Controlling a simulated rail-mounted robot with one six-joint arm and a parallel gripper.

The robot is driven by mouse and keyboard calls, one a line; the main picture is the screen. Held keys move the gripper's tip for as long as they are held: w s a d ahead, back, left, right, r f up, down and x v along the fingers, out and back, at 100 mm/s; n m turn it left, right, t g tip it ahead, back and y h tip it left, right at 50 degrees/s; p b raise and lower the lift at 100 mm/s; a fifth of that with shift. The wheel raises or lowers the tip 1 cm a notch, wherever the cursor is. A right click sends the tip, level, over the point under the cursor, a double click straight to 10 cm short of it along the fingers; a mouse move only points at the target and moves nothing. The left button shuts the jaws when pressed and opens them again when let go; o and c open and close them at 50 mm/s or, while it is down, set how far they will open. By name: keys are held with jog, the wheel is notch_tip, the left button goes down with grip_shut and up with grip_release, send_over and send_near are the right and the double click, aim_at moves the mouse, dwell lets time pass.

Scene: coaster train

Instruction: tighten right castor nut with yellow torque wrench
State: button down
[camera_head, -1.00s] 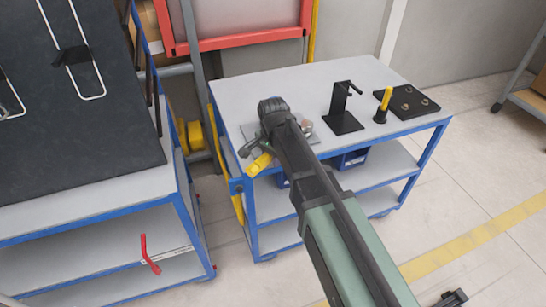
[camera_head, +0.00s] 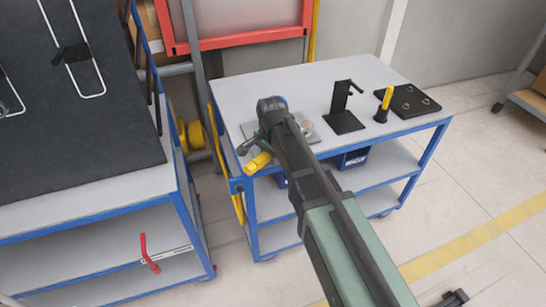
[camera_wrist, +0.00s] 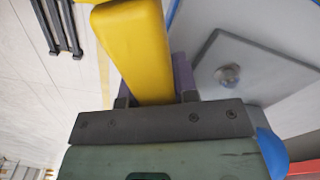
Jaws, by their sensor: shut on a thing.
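A grey plate (camera_wrist: 255,65) with a round metal nut-like part (camera_wrist: 228,74) lies to the right of the wrench in the wrist view. In the head view my arm hides most of this plate (camera_head: 313,136). The wrench's working end is hidden.
On the grey trolley (camera_head: 250,88) stand a black tool stand (camera_head: 342,120), a yellow-handled tool (camera_head: 387,98) in a black holder, and a black plate (camera_head: 408,108) with several rings. A second trolley (camera_head: 90,205) with a dark board stands left. The trolley's back is clear.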

jog(key=shift+w+a+m, duration=1)
jog(key=shift+w, duration=0.15)
dwell(1.2)
jog(key=shift+r+p, duration=2.3)
